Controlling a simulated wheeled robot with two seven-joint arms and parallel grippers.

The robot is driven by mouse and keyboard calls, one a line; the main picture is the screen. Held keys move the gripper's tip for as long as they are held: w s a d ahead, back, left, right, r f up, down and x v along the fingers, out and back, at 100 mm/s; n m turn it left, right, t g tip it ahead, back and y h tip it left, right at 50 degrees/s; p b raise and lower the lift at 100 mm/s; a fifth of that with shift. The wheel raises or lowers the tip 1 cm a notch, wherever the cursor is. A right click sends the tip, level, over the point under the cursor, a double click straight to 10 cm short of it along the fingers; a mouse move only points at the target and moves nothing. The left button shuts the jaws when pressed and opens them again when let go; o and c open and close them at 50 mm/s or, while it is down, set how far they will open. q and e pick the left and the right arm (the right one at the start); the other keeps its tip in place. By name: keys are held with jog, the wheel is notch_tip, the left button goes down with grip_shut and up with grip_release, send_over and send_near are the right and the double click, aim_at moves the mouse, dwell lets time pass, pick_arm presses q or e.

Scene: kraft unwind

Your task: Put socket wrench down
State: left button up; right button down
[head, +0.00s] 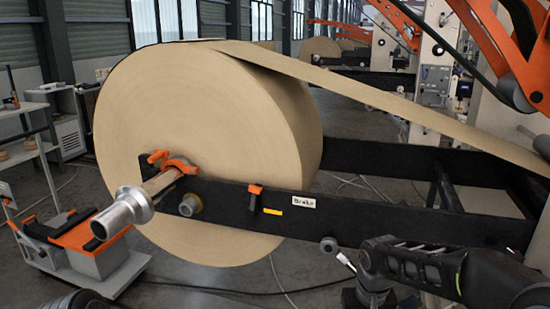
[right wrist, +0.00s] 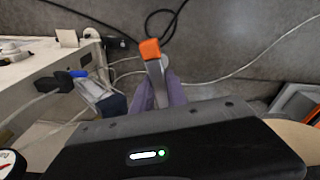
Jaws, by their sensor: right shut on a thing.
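My right gripper (right wrist: 166,92) has purple fingers in the right wrist view and is shut on the socket wrench (right wrist: 158,80). The wrench shows as a metal shaft with an orange end (right wrist: 150,49) reaching past the fingers, above the grey floor. Its lower part is hidden by the fingers and the dark wrist housing. In the head view my black right arm comes in from the lower right, in front of the black frame beam. A small silver piece (head: 345,261) shows beside its hand; I cannot tell which part of the wrench it is. My left gripper is not in view.
A large kraft paper roll (head: 205,130) hangs on a shaft with a silver end (head: 122,212). The black beam (head: 400,212) bears a brake label. A cart with an orange top (head: 85,235) stands at left. Cables cross the floor. A white cabinet (right wrist: 40,72) is at left in the wrist view.

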dwell(0.6)
jog(key=s+f, duration=0.4)
jog(key=f, duration=1.1)
jog(key=shift+a, duration=0.1)
